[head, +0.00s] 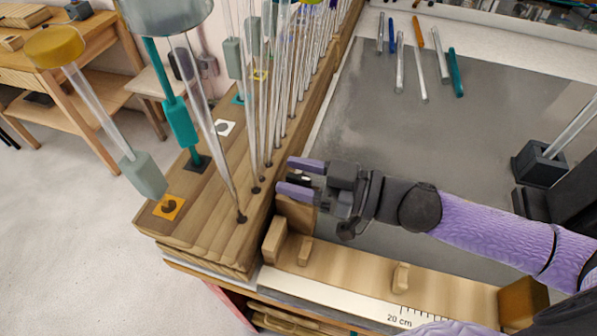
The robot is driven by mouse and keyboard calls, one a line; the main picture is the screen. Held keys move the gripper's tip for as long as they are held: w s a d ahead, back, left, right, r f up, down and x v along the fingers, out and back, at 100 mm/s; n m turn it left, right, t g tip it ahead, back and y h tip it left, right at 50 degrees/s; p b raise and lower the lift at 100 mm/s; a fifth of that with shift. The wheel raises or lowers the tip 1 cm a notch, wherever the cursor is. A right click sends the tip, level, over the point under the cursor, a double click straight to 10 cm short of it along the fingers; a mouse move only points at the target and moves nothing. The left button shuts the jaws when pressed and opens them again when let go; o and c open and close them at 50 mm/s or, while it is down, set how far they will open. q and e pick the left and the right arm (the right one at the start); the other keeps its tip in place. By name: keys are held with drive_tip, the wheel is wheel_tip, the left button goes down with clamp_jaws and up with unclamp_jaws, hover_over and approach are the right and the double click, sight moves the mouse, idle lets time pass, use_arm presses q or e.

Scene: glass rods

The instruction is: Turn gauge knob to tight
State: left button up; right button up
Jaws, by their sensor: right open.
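A long wooden gauge (350,269) with a printed 20 cm scale lies at the bottom of the head view. Upright wooden pieces stand at its left end (274,240). A small wooden peg (401,277) stands farther right along it, and a brown block (523,303) closes the right end. I cannot tell which of these pieces is the gauge knob, or its setting. My right gripper (297,176) is open, with purple fingers pointing left, above the gauge's left end and beside the wooden rack. I see nothing held between its fingers. My left gripper is not in view.
The wooden rack (245,235) on the left holds several tall upright glass rods, close to my right fingers. Several coloured rods (456,72) lie at the back of the grey worktop (375,115). A dark block (537,165) at right holds a slanted rod. The worktop's middle is clear.

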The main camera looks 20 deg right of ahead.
clamp_jaws()
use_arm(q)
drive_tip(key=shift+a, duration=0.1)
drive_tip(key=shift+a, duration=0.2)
